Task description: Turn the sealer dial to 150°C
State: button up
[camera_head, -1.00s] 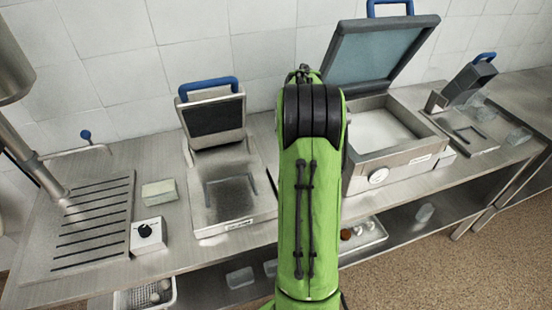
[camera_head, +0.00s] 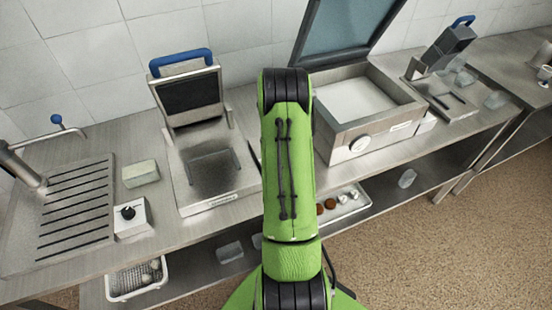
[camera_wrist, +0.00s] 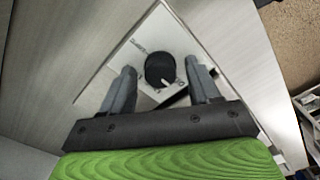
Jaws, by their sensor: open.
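In the wrist view, a round black knob (camera_wrist: 160,69) with a white pointer mark sits on a pale control box (camera_wrist: 135,62) with small printed markings. The markings are too small to read. The pointer mark is at the knob's lower edge. My gripper (camera_wrist: 160,78) is open, with one finger to each side of the knob in this view; contact cannot be told. In the head view, my green arm hides the gripper. A white box (camera_head: 136,230) with a black knob (camera_head: 128,212) stands at the left; whether it is the same box is unclear.
A sealer with a blue handle (camera_head: 180,62) stands left of my arm. A larger open-lidded machine (camera_head: 340,150) with a round front dial (camera_head: 359,144) stands right. A sponge-like block (camera_head: 141,173) and drain grooves lie left. A lower shelf runs under the counter.

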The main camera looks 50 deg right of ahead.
jog(key=shift+c, duration=0.2)
jog(key=c, duration=1)
jog(key=m+b, duration=0.2)
jog(key=m, duration=0.3)
jog(key=shift+m, duration=0.4)
jog(key=m+b, duration=0.2)
jog(key=m, duration=0.4)
jog(key=m+b, duration=0.1)
jog(key=m, duration=0.5)
jog(key=shift+m, duration=0.3)
jog(key=m, duration=0.5)
jog(key=shift+b, duration=0.3)
jog(key=shift+m, duration=0.3)
